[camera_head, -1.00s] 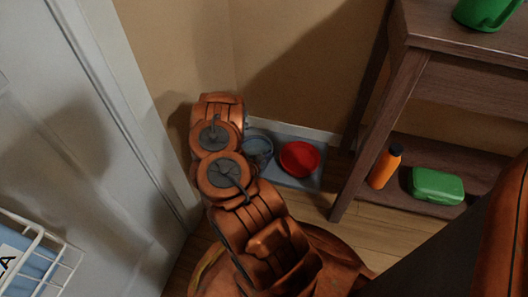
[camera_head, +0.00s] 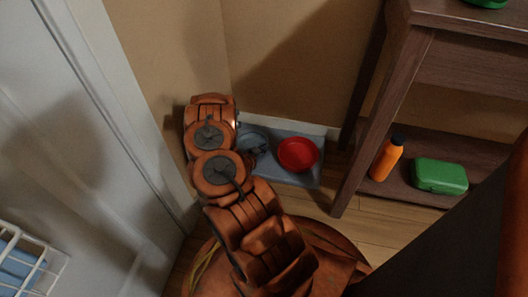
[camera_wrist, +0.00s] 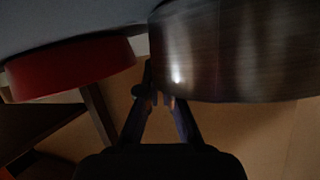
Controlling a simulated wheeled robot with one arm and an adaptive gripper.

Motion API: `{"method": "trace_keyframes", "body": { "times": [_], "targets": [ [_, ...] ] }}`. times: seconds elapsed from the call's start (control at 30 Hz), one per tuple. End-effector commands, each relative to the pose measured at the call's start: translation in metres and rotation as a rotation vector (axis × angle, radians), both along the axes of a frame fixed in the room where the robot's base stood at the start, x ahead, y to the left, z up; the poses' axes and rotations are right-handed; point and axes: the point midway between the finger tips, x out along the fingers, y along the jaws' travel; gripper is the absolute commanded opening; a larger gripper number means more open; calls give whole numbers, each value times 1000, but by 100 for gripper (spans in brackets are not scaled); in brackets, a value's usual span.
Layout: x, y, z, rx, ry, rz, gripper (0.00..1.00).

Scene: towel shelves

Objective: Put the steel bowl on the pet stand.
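The steel bowl (camera_head: 250,136) is at the left part of the flat grey-blue pet stand (camera_head: 310,178), partly hidden by my arm. In the wrist view the steel bowl (camera_wrist: 240,50) fills the upper right, its wall shiny and reflecting brown, and it seems to rest against the grey surface (camera_wrist: 80,20). A red bowl (camera_head: 297,154) sits beside it on the stand; it also shows at left in the wrist view (camera_wrist: 70,68). My gripper (camera_wrist: 160,95) has its fingertips close together at the steel bowl's near edge. Shadow hides whether they pinch the wall.
A dark wooden shelf (camera_head: 425,60) stands to the right, with an orange bottle (camera_head: 387,158) and a green box (camera_head: 439,176) on its lower board. A white door (camera_head: 80,150) and wire basket (camera_head: 25,265) are at left. Wooden floor is bare between stand and shelf.

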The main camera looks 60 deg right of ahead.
Motion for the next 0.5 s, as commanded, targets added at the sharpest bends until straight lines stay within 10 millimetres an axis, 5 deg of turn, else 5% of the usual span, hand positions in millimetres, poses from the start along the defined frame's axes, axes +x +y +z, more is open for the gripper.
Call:
{"method": "trace_keyframes", "body": {
  "times": [0.23,0.5],
  "targets": [
    [1,0,-2,-1,-2,1,0],
    [1,0,-2,1,-2,2,31]
  ]
}}
